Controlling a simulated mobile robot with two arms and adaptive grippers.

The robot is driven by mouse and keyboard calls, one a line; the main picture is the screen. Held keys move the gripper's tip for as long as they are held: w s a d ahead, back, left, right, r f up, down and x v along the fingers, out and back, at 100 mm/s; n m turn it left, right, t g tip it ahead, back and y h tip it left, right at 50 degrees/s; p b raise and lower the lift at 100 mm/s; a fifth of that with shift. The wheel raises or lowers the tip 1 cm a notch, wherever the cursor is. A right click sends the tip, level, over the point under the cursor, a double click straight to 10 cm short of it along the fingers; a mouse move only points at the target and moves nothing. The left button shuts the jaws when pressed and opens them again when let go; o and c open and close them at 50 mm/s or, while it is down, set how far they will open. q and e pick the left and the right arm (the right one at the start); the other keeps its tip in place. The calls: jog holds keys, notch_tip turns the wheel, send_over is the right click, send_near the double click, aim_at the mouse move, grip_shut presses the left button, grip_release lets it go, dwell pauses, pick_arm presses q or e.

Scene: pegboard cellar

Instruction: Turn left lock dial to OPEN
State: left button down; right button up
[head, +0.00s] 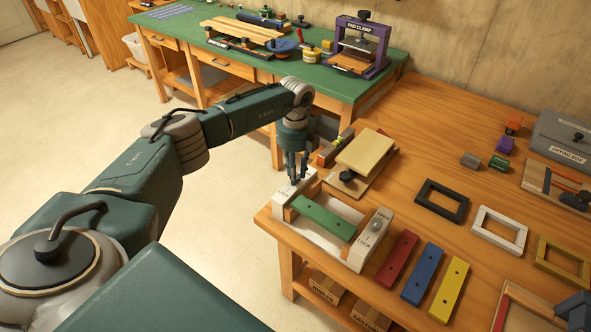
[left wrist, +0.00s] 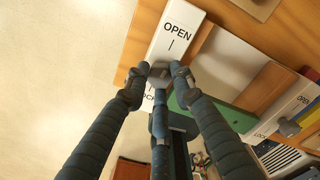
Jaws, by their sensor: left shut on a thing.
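The left lock dial (left wrist: 161,76) is a small grey knob on a white block (left wrist: 178,28), which is marked OPEN at one end and LOCK at the other. My left gripper (head: 295,181) points down over this block and is shut on the dial, its fingers closed around the knob in the left wrist view (left wrist: 160,73). The fingers cover part of the dial, so I cannot tell which mark it points to. The right lock dial (head: 376,225) sits on a matching block with OPEN and LOCK marks. A green bar (head: 323,217) lies between the two blocks. My right gripper is not in view.
Red (head: 397,259), blue (head: 422,274) and yellow (head: 448,291) bars lie right of the fixture on the wooden bench (head: 455,160). A wooden board fixture (head: 367,152) stands just behind my gripper. Several frames lie farther right. Open floor is left of the bench.

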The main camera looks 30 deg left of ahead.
pick_arm(q)
jog(key=shift+w+a+r+n, duration=0.25)
jog(key=shift+w+r+n, duration=0.15)
jog(key=shift+n, duration=0.2)
jog(key=shift+a+n, duration=0.1)
jog(key=shift+n, duration=0.2)
jog(key=c, duration=1.7)
grip_release()
jog(key=shift+o, duration=1.2)
jog(key=shift+s+f, duration=0.1)
jog(key=shift+f, duration=0.2)
notch_tip(320, 180, up, 12)
